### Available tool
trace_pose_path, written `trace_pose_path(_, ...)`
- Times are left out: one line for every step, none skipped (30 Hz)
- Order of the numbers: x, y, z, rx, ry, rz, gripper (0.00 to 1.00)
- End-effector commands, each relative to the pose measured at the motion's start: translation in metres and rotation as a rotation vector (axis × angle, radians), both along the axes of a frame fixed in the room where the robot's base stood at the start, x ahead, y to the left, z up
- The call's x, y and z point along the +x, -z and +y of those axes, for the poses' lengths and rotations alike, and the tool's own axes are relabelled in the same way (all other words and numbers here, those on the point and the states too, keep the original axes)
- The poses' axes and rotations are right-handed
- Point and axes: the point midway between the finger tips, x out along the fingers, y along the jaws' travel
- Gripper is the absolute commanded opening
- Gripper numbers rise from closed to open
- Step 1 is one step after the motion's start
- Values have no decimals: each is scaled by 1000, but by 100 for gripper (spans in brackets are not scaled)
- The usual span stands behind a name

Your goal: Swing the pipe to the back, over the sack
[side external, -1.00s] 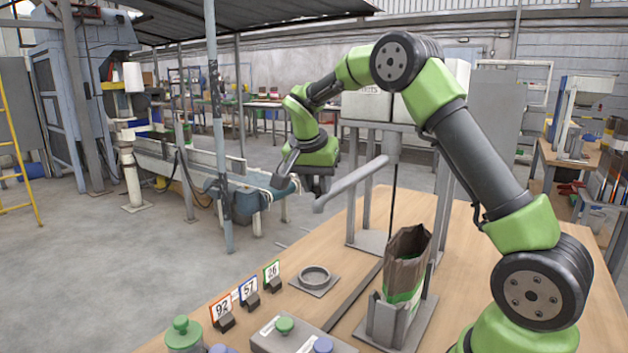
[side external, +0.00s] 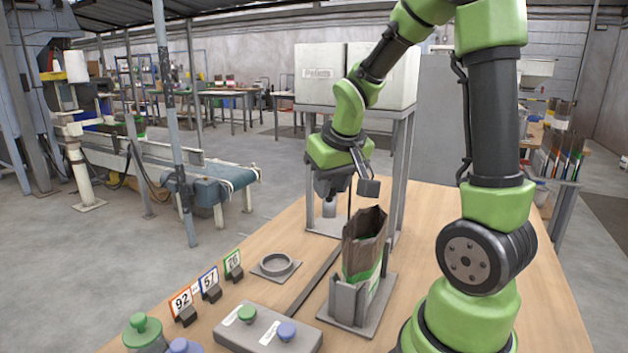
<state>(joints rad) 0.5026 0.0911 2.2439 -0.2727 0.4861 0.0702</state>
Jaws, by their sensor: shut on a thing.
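The open brown sack (side external: 366,238), with a green band, stands upright in a grey holder (side external: 350,302) on the table. My gripper (side external: 331,192) points down, behind and to the left of the sack's mouth in the side view. It is shut on the grey pipe (side external: 330,208). Only the pipe's short light end shows below the jaws; the rest is hidden behind my gripper and wrist. The pipe's end looks left of the sack's mouth, not above it; the depth between them is hard to tell.
A white pellet hopper (side external: 322,75) stands on a grey frame (side external: 400,180) behind the sack. A ring on a plate (side external: 276,265), number cards (side external: 209,283), a button box (side external: 262,328) and a green-knobbed jar (side external: 144,335) occupy the table's front left.

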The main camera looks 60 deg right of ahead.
Motion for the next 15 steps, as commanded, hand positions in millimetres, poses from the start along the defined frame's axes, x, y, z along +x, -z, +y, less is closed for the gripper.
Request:
trace_pose_path(-4, -1, -2, -2, -14, -2, 0)
trace_pose_path(-6, -1, -3, -3, -27, -3, 0)
trace_pose_path(-8, -1, -4, -2, -39, -3, 0)
trace_pose_path(-10, -1, -4, -2, -51, -2, 0)
trace_pose_path(-12, -1, -5, -3, -60, -2, 0)
trace_pose_path(-14, -1, -5, -2, -71, -3, 0)
trace_pose_path(-15, -1, -6, -3, -81, -2, 0)
trace_pose_path(-16, -1, -6, -3, -87, -3, 0)
trace_pose_path(-17, -1, -6, -4, -96, -3, 0)
trace_pose_path(-18, -1, -7, -4, -100, -3, 0)
trace_pose_path(-19, -1, -7, -4, -107, -3, 0)
trace_pose_path(-19, -1, -7, -4, -113, -2, 0)
trace_pose_path(-20, -1, -7, -4, -116, -2, 0)
trace_pose_path(-20, -1, -8, -5, -119, -2, 0)
trace_pose_path(-21, -1, -8, -5, -123, -1, 0)
